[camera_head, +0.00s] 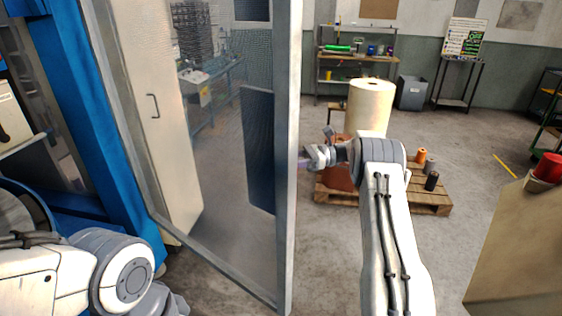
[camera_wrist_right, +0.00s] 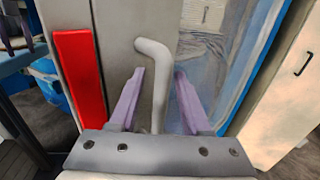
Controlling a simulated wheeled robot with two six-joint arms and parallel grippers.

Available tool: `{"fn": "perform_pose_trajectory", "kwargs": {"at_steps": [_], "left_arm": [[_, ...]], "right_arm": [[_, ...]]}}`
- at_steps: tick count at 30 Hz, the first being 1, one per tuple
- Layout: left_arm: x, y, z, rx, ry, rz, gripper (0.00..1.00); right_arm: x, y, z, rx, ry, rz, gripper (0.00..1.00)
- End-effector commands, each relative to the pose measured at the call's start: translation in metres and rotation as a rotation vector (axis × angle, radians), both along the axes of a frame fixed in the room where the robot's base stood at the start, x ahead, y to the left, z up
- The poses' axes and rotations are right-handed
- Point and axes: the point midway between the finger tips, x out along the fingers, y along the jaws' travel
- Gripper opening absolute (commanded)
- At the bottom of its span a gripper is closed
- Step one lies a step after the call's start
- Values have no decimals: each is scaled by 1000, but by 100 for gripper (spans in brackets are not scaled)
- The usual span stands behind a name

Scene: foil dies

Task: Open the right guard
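The guard is a tall grey-framed panel (camera_head: 288,120) with a see-through pane, filling the middle of the head view. It reaches from beside a blue machine post (camera_head: 97,120) out to its free upright edge; how far open it stands is unclear. Its pale bent bar handle (camera_wrist_right: 158,75) shows in the right wrist view, beside a red strip (camera_wrist_right: 79,75). My right gripper (camera_head: 306,161) is at the free edge. In its wrist view the purple fingers (camera_wrist_right: 159,75) are apart on either side of the handle, with gaps. My left arm is at lower left; its fingers are not seen.
A pallet (camera_head: 430,200) with a large pale roll (camera_head: 369,106) and small spools stands behind my right arm. A tan box (camera_head: 520,250) is at lower right. A white cabinet (camera_head: 160,110) shows through the pane. Open floor lies at right.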

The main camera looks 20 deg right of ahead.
Motion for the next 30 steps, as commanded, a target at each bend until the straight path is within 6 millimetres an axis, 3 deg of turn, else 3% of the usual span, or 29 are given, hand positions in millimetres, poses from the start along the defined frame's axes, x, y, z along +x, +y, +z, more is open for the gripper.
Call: {"fn": "perform_pose_trajectory", "kwargs": {"at_steps": [11, 21, 22, 30], "left_arm": [[0, 0, -2, 0, 0, 0, 50], [0, 0, -24, 0, 0, -1, 50], [0, 0, -9, 1, 1, -1, 50], [0, 0, 34, 0, 0, -4, 50]], "right_arm": [[1, -2, -1, -1, -3, -3, 52], [-6, -52, -5, -3, -5, -4, 52], [-5, -50, 6, 0, -2, -1, 52], [-4, -61, 8, -1, 1, -2, 52]]}}
